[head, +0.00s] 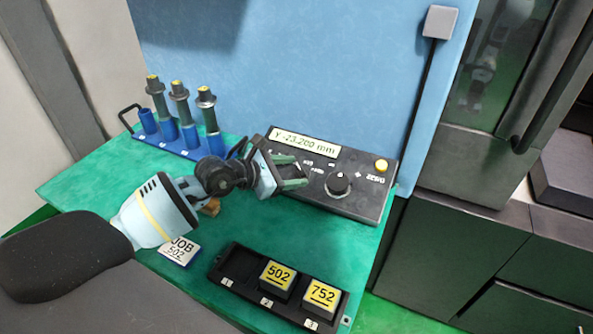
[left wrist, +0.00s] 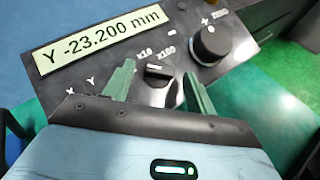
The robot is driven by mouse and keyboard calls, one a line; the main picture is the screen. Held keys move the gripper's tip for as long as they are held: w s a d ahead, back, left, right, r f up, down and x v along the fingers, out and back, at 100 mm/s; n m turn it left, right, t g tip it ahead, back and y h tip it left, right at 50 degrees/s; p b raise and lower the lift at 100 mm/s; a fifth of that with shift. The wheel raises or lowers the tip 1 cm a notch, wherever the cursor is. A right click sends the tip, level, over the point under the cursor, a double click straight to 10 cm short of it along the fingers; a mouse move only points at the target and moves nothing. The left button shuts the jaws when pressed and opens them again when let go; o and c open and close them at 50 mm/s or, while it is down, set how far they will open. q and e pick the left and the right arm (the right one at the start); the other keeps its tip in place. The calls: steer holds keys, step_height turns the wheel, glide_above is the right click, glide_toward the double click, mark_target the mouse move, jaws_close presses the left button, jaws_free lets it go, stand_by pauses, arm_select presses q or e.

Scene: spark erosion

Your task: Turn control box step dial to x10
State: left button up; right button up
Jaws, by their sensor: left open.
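The control box (head: 350,160) is a dark box with a lit readout (head: 303,143) showing Y -23.200 mm. In the left wrist view its small black step dial (left wrist: 158,73) has a pale mark, with labels x10 (left wrist: 144,52) and x100 (left wrist: 166,50) above it. I cannot tell exactly which label the mark points to. My left gripper (head: 301,171) is open over the box. In the left wrist view its green fingers (left wrist: 160,88) stand on either side of the step dial, apparently not touching it. My right gripper is in neither view.
A larger round knob (left wrist: 209,44) sits right of the step dial. A blue rack (head: 165,142) with tool holders stands back left. A black tray (head: 235,278) with blocks 502 and 752 lies in front.

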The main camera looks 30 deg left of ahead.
arm_select(q)
steer(key=shift+x, duration=0.9)
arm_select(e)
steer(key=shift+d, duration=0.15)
arm_select(q)
steer(key=shift+c, duration=0.2)
